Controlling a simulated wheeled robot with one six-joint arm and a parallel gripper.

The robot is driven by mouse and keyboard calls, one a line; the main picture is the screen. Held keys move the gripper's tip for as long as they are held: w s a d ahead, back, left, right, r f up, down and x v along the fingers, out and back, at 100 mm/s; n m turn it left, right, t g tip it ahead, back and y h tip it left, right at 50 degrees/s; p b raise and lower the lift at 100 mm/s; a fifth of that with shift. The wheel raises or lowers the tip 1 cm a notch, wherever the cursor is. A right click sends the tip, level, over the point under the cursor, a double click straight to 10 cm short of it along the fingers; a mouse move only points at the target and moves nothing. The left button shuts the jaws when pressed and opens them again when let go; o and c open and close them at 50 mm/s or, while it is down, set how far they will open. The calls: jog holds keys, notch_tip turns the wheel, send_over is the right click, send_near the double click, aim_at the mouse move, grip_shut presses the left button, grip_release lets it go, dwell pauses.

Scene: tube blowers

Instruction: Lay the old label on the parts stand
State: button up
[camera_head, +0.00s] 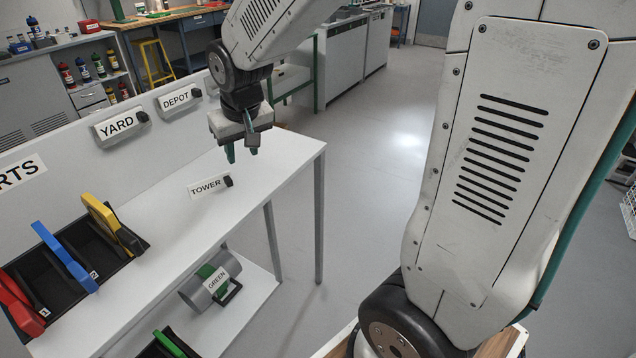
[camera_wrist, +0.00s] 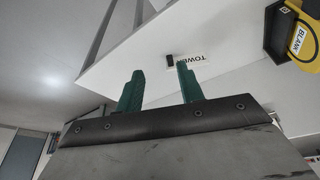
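The label reading TOWER (camera_head: 205,188), a small white plate with a black knob at one end, rests on the white top of the parts stand (camera_head: 262,165). It also shows in the wrist view (camera_wrist: 190,58), partly hidden behind a finger. My gripper (camera_head: 240,153) is above the stand top, up and to the right of the label in the head view. Its two green fingers (camera_wrist: 157,82) are apart, with nothing between them. Two more labels, YARD (camera_head: 118,124) and DEPOT (camera_head: 178,98), sit on the raised back panel.
A black rack (camera_head: 115,262) with red, blue and yellow pieces stands on the stand's left part. A yellow piece marked BLANK (camera_wrist: 302,42) shows in the wrist view. The stand top right of TOWER is clear.

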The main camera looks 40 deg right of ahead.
jog(key=s+r+g, duration=0.1)
jog(key=s+r, duration=0.2)
jog(key=s, duration=1)
jog(key=s+r+g, duration=0.1)
jog(key=s+r, duration=0.2)
jog(key=s, duration=1)
jog(key=shift+s+n+g, duration=0.3)
jog(key=shift+n, duration=0.1)
